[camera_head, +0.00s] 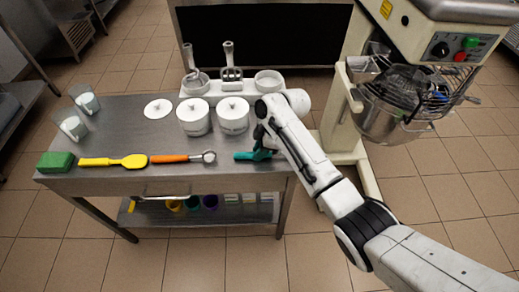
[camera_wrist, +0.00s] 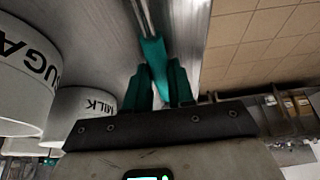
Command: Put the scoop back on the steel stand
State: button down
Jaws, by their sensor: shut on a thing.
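My gripper (camera_head: 255,155) is low over the front right of the steel table, pointing left. In the wrist view its teal fingers (camera_wrist: 160,90) are shut on a teal handle (camera_wrist: 153,55). A narrow steel part (camera_wrist: 143,15) shows beyond the handle; I take the held tool to be the scoop, but its bowl is not clear. A small steel stand (camera_head: 232,75) appears at the back of the table, with an upright tool (camera_head: 229,52) in it. An orange-handled tool (camera_head: 170,158) with a round steel end lies left of my gripper, apart from it.
Two lidded white canisters (camera_head: 193,117) stand behind my gripper; the wrist view shows SUGAR and MILK labels. A yellow spatula (camera_head: 115,161), a green sponge (camera_head: 56,161) and two cups (camera_head: 73,127) are at left. A mixer (camera_head: 390,105) stands beyond the table's right edge.

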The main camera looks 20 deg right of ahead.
jog(key=shift+f, duration=0.2)
jog(key=c, duration=1)
grip_release()
jog(key=shift+r, duration=0.1)
jog(key=shift+o, duration=0.2)
jog(key=shift+r, duration=0.2)
jog(key=v, duration=1.2)
jog(key=shift+f, duration=0.1)
